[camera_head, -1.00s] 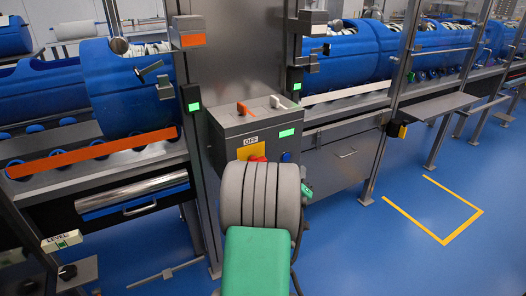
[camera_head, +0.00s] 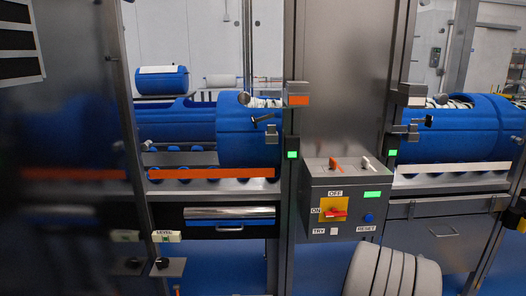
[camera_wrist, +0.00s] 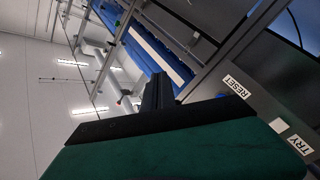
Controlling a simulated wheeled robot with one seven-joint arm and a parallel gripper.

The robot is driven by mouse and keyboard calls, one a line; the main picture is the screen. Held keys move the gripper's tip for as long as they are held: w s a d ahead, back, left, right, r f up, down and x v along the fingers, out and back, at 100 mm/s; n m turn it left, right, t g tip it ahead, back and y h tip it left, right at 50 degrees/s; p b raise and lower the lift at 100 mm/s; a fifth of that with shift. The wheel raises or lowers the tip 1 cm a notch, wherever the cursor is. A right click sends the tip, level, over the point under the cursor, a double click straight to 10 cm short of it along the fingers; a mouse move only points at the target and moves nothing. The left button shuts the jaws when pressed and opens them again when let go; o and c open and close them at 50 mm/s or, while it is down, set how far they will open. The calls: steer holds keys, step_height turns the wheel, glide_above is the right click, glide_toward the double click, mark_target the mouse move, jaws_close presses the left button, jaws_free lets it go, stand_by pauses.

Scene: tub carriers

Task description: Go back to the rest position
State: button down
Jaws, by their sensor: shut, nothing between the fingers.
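My gripper (camera_wrist: 158,88) shows in the wrist view as dark fingers, closed together with nothing held, beyond a black and green body. It is out of sight in the head view, where only a grey ribbed part of my arm shows at the bottom right. The control box (camera_head: 337,205) stands on the steel column in the head view, with a red handle on a yellow plate and ON, OFF, TRY and RESET labels. In the wrist view the RESET label (camera_wrist: 237,86) and the TRY label (camera_wrist: 299,145) lie right of my gripper, tilted.
A blue tub (camera_head: 250,135) lies on the left carrier behind an orange bar (camera_head: 215,173). Another blue tub (camera_head: 460,135) lies on the right carrier behind a white bar (camera_head: 450,169). A steel post (camera_head: 134,130) and a blurred dark panel (camera_head: 70,120) stand close at the left.

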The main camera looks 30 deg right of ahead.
steer(key=w+a+r+t+y+p, duration=0.1)
steer(key=w+a+r+y+p, duration=0.45)
steer(key=w+a, duration=0.45)
steer(key=w+a+r+t+y+p, duration=0.1)
steer(key=w+a+r+y+p, duration=0.3)
steer(key=w+a+r+p, duration=0.5)
steer(key=s+a+r+n+g+y+p, duration=0.1)
steer(key=a+r+y+p, duration=0.15)
steer(key=a, duration=0.95)
steer(key=s+a+r+n+y+p, duration=0.1)
steer(key=s+a+n+y+p, duration=0.15)
steer(key=a, duration=0.95)
steer(key=s+a+r+n+g+y+p, duration=0.1)
steer(key=s+a+r+g+y+p, duration=0.2)
steer(key=s+a, duration=0.5)
steer(key=a, duration=0.3)
steer(key=shift+r+n, duration=0.2)
steer(key=shift+n, duration=0.15)
steer(key=shift+a, duration=0.1)
